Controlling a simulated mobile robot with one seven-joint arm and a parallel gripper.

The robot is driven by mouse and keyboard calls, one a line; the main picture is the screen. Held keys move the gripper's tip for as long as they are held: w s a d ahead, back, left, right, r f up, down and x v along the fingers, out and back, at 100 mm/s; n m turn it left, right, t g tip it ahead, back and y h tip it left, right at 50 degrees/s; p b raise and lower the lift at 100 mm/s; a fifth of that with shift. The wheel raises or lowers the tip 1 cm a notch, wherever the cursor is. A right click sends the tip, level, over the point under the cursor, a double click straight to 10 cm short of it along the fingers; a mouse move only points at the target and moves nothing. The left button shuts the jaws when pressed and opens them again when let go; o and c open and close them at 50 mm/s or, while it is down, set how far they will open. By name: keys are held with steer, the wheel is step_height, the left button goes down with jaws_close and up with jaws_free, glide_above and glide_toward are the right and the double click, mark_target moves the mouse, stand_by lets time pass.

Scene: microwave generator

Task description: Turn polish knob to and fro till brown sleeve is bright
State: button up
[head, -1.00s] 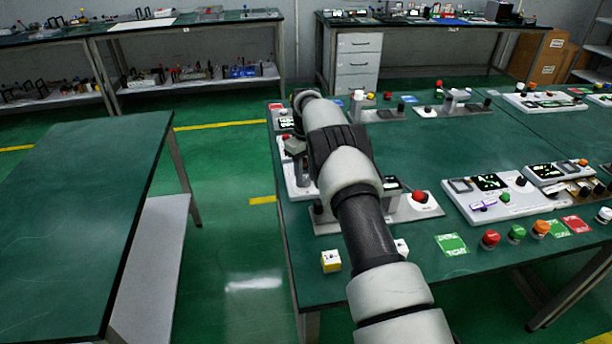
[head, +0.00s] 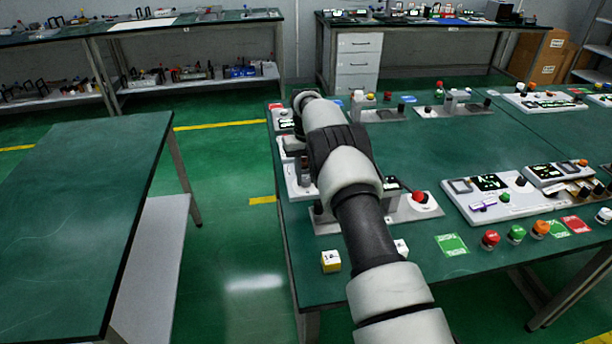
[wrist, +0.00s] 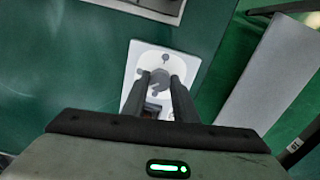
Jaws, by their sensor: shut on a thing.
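In the wrist view a white plate (wrist: 134,68) lies on the green table, with a round grey knob (wrist: 158,77) on it. My gripper (wrist: 161,82) has its two dark fingers on either side of this knob and is shut on it. A small brownish patch (wrist: 152,108) shows low between the fingers; I cannot tell whether it is the brown sleeve or how bright it is. In the head view my arm reaches over the table's left edge and hides most of the device and the fingertips.
The green table (head: 470,110) carries several devices and buttons on the right. Another green table (head: 90,200) stands at the left, with open floor between. A grey device edge (wrist: 150,8) shows atop the wrist view.

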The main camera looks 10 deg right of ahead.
mark_target(306, 180)
steer(key=m, duration=0.4)
steer(key=shift+m, duration=1.9)
steer(key=o, duration=1.1)
steer(key=shift+c, duration=0.2)
step_height(306, 180, up, 18)
steer(key=p, duration=0.4)
steer(key=shift+f+p, duration=0.25)
steer(key=shift+p, duration=0.05)
